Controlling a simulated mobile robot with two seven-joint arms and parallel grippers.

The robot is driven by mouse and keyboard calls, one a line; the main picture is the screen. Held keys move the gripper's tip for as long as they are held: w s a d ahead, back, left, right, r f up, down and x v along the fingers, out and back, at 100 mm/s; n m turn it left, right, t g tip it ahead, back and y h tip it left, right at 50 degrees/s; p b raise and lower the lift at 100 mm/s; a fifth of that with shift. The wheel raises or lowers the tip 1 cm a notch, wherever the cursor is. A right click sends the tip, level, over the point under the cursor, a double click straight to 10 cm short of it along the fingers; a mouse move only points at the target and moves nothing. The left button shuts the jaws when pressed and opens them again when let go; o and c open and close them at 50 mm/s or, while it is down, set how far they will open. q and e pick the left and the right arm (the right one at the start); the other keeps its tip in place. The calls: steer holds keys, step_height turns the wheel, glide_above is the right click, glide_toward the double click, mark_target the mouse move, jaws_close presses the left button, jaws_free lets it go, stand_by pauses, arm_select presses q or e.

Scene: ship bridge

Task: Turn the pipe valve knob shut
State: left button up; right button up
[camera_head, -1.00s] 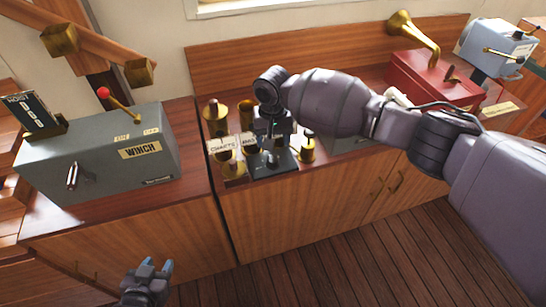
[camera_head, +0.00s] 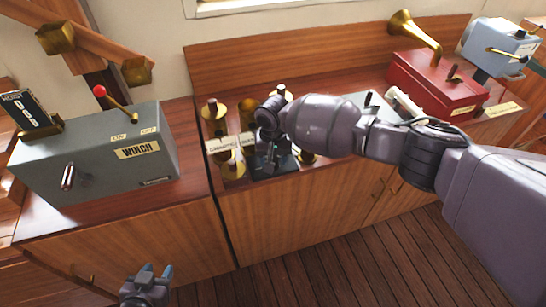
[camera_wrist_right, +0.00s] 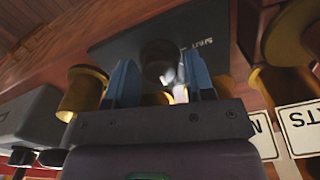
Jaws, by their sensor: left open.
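The valve's dark base plate (camera_head: 284,163) lies on the wooden counter; in the right wrist view the plate (camera_wrist_right: 215,35) carries white lettering, partly legible. A dark round knob (camera_wrist_right: 158,55) stands on the plate. My right gripper (camera_wrist_right: 162,78) has its blue fingers apart, one on each side of the knob; whether they press on it I cannot tell. In the head view my right gripper (camera_head: 268,152) is over the plate, and the wrist hides the knob. My left gripper (camera_head: 157,270) is open and empty, low in front of the cabinets.
Brass fittings (camera_head: 213,111) and white label cards (camera_head: 226,144) stand close beside the plate. A grey winch box (camera_head: 95,160) with a red-tipped lever is at left. A red box with a brass horn (camera_head: 432,82) is at right. The floor in front is clear.

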steer(key=c, duration=0.6)
steer(key=shift+c, duration=0.2)
